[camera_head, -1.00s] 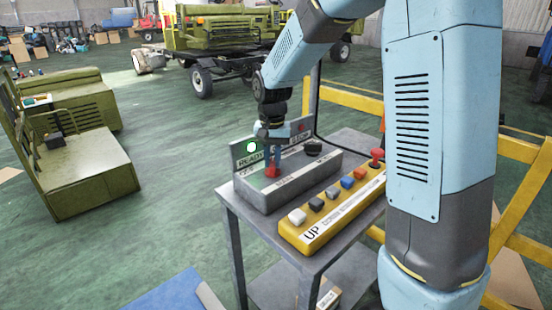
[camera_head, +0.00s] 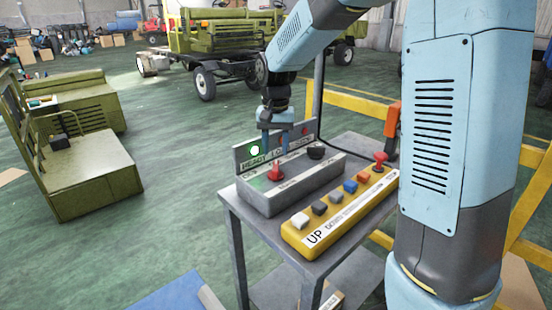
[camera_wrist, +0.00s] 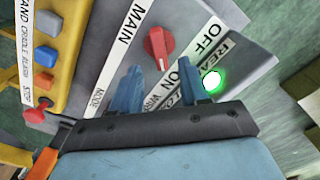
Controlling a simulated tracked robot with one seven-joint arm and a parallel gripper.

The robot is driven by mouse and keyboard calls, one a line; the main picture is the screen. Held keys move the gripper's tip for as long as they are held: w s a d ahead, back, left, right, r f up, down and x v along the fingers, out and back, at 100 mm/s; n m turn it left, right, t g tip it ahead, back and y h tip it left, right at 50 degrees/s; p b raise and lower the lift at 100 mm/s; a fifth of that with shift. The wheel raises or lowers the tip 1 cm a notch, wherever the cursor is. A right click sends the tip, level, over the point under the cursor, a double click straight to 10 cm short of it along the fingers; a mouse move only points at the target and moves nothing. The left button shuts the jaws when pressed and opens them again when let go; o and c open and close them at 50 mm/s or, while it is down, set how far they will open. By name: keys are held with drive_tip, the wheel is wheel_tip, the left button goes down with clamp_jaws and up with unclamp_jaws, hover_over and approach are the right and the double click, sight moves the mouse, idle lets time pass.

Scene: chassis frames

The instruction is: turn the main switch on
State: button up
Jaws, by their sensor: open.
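The main switch is a red knob (camera_head: 276,172) on a grey control box (camera_head: 262,200). It also shows in the wrist view (camera_wrist: 157,47), between the MAIN label and the OFF and ON labels. Its ridge runs roughly up and down in that view; I cannot tell surely which label it points to. A round green lamp (camera_head: 254,151) on the upright panel is lit, also in the wrist view (camera_wrist: 211,82). My gripper (camera_head: 276,145) is above and slightly behind the knob. Its two blue fingers (camera_wrist: 160,88) are apart, with nothing between them, clear of the knob.
A black knob (camera_head: 316,151) sits right of the red one. A yellow railing (camera_head: 350,107) runs behind. Green floor is open to the left.

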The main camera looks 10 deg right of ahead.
sight(275, 165)
wheel_tip(275, 165, up, 8)
drive_tip(key=shift+r, duration=0.25)
drive_tip(key=s+d+t, duration=0.2)
drive_tip(key=s+d, duration=0.2)
drive_tip(key=s, duration=0.4)
drive_tip(key=s+d+n+t, duration=0.1)
drive_tip(key=s+d, duration=0.4)
drive_tip(key=s, duration=0.4)
drive_tip(key=s+d+r+n+t, duration=0.1)
drive_tip(key=s+d+t, duration=0.1)
drive_tip(key=s+d, duration=0.3)
drive_tip(key=shift+s+t, duration=0.3)
drive_tip(key=shift+s, duration=1.65)
drive_tip(key=shift+d, duration=0.1)
